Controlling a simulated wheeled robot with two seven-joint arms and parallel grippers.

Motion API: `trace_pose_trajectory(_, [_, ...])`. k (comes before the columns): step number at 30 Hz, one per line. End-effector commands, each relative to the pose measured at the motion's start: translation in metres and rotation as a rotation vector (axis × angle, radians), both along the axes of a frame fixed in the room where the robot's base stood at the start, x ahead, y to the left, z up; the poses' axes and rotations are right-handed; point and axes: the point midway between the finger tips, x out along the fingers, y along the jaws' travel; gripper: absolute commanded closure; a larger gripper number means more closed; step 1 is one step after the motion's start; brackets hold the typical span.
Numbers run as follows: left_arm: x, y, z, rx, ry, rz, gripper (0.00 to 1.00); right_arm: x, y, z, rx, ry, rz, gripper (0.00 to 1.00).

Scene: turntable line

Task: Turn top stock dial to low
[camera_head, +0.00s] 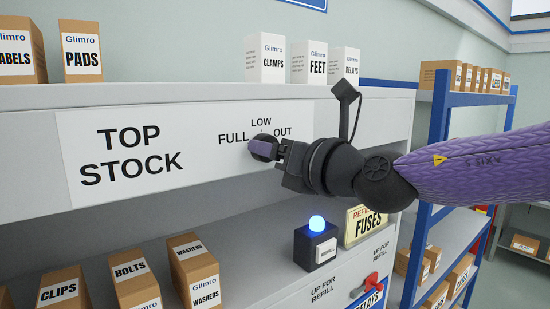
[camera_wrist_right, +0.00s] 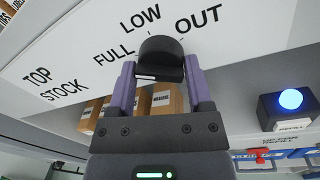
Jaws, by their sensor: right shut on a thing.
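The top stock dial (camera_wrist_right: 160,52) is a black knob on the white panel labelled TOP STOCK (camera_head: 130,155). FULL is printed to its left, LOW above and OUT to its right. My right gripper (camera_head: 265,149) reaches it from the right and is shut on the knob, with one purple finger on each side in the right wrist view (camera_wrist_right: 161,80). A pale mark shows on the knob's near edge in the wrist view. The fingers partly cover the dial in the head view, and I cannot tell which label it points to. My left gripper is not in view.
Boxes stand on the top shelf, including CLAMPS (camera_head: 265,58) and FEET (camera_head: 310,62). Below are WASHERS boxes (camera_head: 194,270), a blue-lit button box (camera_head: 315,246) and a FUSES sign (camera_head: 368,224). A blue rack (camera_head: 437,125) stands behind my right arm.

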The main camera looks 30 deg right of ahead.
Motion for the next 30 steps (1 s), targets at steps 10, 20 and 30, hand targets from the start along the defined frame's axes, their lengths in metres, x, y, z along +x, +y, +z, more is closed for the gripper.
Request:
trace_pose_trajectory(10, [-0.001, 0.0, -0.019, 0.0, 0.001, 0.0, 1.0, 0.0, 0.0, -0.003, 0.321, 0.025, 0.0, 0.94])
trace_pose_trajectory(20, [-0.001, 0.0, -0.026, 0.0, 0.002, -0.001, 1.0, 0.0, 0.001, -0.003, 0.631, 0.052, 0.0, 0.94])
trace_pose_trajectory(30, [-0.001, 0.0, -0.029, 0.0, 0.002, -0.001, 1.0, 0.0, 0.001, -0.003, 0.885, 0.073, -0.001, 0.94])
